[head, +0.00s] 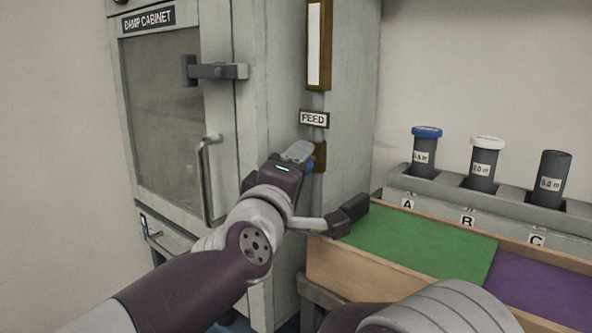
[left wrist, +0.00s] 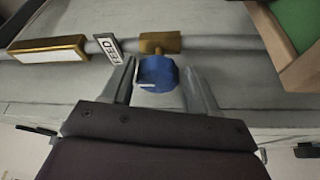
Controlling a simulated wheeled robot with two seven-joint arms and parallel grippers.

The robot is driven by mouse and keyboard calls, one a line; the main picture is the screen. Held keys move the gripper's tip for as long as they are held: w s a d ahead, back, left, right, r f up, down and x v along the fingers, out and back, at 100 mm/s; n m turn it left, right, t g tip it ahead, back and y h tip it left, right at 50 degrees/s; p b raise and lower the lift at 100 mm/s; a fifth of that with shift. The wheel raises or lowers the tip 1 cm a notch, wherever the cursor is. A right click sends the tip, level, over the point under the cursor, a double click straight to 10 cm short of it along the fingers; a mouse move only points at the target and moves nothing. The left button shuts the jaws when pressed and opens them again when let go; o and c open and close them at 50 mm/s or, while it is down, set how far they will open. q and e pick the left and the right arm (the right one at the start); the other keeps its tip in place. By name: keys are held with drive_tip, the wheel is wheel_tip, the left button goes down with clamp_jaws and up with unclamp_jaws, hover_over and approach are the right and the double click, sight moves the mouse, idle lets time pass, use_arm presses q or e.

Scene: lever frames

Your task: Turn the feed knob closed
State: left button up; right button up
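The feed knob (left wrist: 158,72) is a round blue knob with a white pointer mark, fixed to a brass valve body (left wrist: 160,42) on a grey pipe. In the head view only a sliver of blue (head: 309,167) shows beside my gripper. My left gripper (left wrist: 160,67) is open, with one finger on each side of the knob; I cannot tell whether either finger touches it. In the head view my left gripper (head: 297,153) is at the valve, below the FEED label (head: 314,118). My right gripper is out of view; only part of my right arm shows at the bottom.
The damp cabinet (head: 165,110), with a door handle (head: 207,180) and latch, stands on the left. On the right are a wooden-edged tray with green (head: 430,243) and purple (head: 545,295) sections, and a rack (head: 400,180) holding capped tubes marked A, B, C.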

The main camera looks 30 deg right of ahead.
use_arm(q)
drive_tip(key=v, duration=1.2)
drive_tip(key=shift+s+a+b, duration=0.25)
drive_tip(key=shift+b, duration=0.05)
